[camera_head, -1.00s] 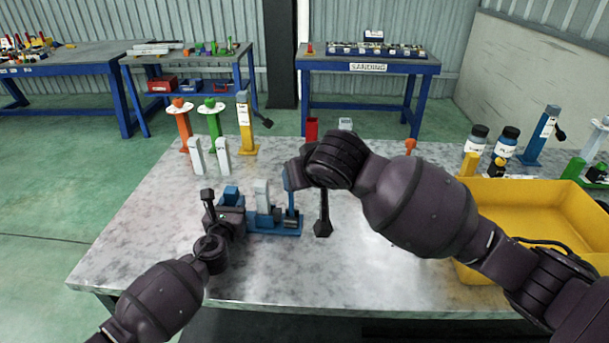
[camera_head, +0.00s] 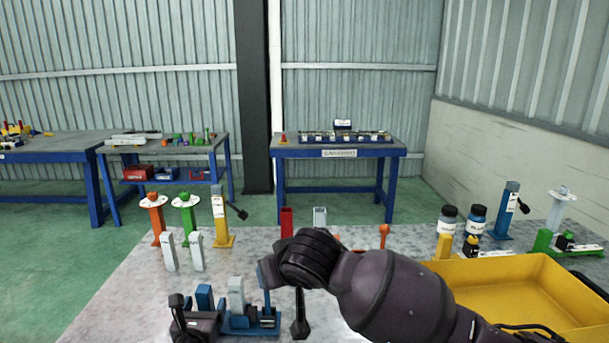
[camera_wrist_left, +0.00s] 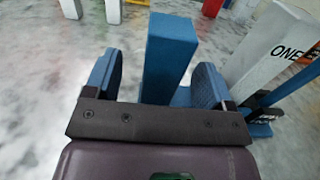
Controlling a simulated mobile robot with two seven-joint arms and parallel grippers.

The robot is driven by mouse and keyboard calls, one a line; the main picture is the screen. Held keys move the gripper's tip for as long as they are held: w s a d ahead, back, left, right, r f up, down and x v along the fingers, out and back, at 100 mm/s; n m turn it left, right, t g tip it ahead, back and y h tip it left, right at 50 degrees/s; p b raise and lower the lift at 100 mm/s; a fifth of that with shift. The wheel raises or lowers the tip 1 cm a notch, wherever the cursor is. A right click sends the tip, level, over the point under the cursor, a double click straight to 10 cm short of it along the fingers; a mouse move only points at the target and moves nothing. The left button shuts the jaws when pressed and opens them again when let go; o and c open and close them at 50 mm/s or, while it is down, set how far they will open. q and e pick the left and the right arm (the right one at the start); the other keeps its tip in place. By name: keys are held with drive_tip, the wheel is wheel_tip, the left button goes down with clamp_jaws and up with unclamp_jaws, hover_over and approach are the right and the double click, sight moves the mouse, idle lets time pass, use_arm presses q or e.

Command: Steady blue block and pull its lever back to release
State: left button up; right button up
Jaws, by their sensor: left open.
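The blue block (camera_head: 204,297) stands upright at the bottom left in the head view, on a blue base (camera_head: 245,327). In the left wrist view the block (camera_wrist_left: 170,52) rises between the two blue-padded fingers of my left gripper (camera_wrist_left: 157,85). That gripper is open, with a visible gap at the block's right side. My left gripper (camera_head: 198,318) shows low in the head view, partly cut off. My right gripper (camera_head: 266,278) points down over the base's right end.
A light block marked ONE (camera_wrist_left: 265,48) stands right of the blue block, also in the head view (camera_head: 236,297). Two white blocks (camera_head: 168,252) and several coloured posts stand behind. A yellow bin (camera_head: 530,285) fills the table's right side. Bare tabletop (camera_head: 115,305) lies left.

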use_arm(q)
drive_tip(key=shift+s+r+p, duration=0.1)
drive_tip(key=shift+s+p, duration=0.5)
drive_tip(key=shift+s, duration=1.55)
drive_tip(key=shift+s+p, duration=0.3)
drive_tip(key=shift+s, duration=1.15)
use_arm(e)
wheel_tip(320, 180, up, 3)
drive_tip(key=shift+s+r, duration=0.1)
use_arm(q)
drive_tip(key=o, duration=0.4)
drive_tip(key=shift+o, duration=0.2)
drive_tip(key=s, duration=1.2)
drive_tip(key=shift+s, duration=0.15)
use_arm(e)
drive_tip(key=shift+s, duration=0.15)
